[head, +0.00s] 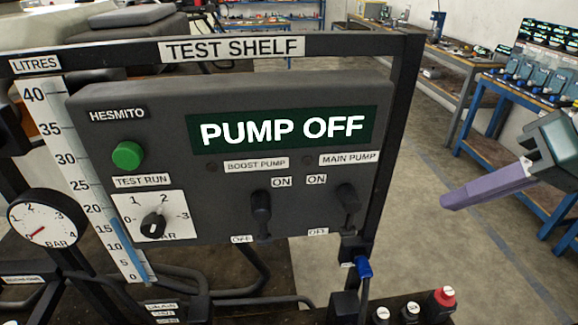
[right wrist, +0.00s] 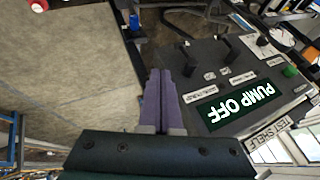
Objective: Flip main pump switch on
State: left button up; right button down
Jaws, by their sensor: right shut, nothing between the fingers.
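The black main pump switch (head: 349,203) is on the right of the grey control panel (head: 215,165), below the MAIN PUMP label, with ON and OFF tags beside it. I cannot clearly tell which way its lever points. The display (head: 283,129) reads PUMP OFF. My right gripper (head: 447,201), with purple fingers, is shut and empty, apart from the panel on its right. In the right wrist view the closed fingers (right wrist: 160,75) lie beside the panel, and the main pump switch (right wrist: 190,62) is just to their right. My left gripper is not in view.
The similar boost pump switch (head: 261,211) is close on the left. A dark frame post (head: 390,130) stands between the panel and my right gripper. Open floor lies right of the frame.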

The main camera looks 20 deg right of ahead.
send_near(356, 227)
notch_tip(356, 227, down, 5)
jog(key=w, duration=0.3)
jog(key=shift+w+a+p, duration=0.2)
jog(key=shift+a+p, duration=0.45)
jog(key=shift+a, duration=0.05)
